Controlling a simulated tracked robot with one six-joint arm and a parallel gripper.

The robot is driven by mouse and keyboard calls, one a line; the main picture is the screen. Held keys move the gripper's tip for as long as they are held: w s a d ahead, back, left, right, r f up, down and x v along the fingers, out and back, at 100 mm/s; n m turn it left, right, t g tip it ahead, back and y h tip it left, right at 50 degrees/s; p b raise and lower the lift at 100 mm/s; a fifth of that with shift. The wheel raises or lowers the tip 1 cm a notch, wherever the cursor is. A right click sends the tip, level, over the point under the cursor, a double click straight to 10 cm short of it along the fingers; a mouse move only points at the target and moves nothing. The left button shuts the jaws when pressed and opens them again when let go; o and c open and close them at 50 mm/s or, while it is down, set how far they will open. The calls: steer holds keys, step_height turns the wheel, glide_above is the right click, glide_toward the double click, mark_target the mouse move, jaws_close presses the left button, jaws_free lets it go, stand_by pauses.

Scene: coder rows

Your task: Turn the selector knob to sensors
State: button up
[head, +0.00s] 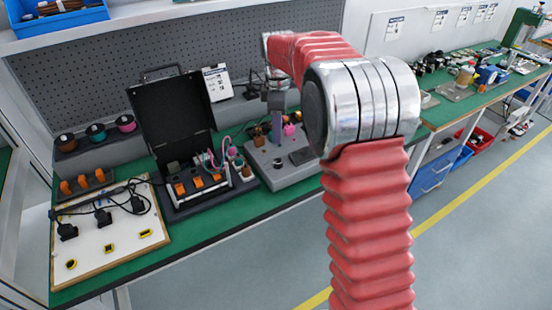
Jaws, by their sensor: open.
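A grey sloped console (263,176) stands on the green bench, right of an open black case. A small dark round part (278,163) on its front face may be the selector knob. Its pointer and any labels, including sensors, are too small to read. My gripper (277,104) hangs above the back of the console, pointing down, small and partly blurred into the things behind it. It appears open and empty, above and behind the dark round part and apart from it. My red-sleeved arm hides the console's right side.
The open black case (172,118) with orange parts stands left of the console. A white board (110,240) with black cables lies at the bench's left end. Wire spools (95,132) stand behind it. A pegboard wall (150,55) closes off the back.

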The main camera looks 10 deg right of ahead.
mark_target(278, 162)
steer(key=f, duration=1.3)
steer(key=shift+w+d+f, duration=0.1)
steer(key=shift+w+f, duration=0.05)
steer(key=shift+w, duration=0.15)
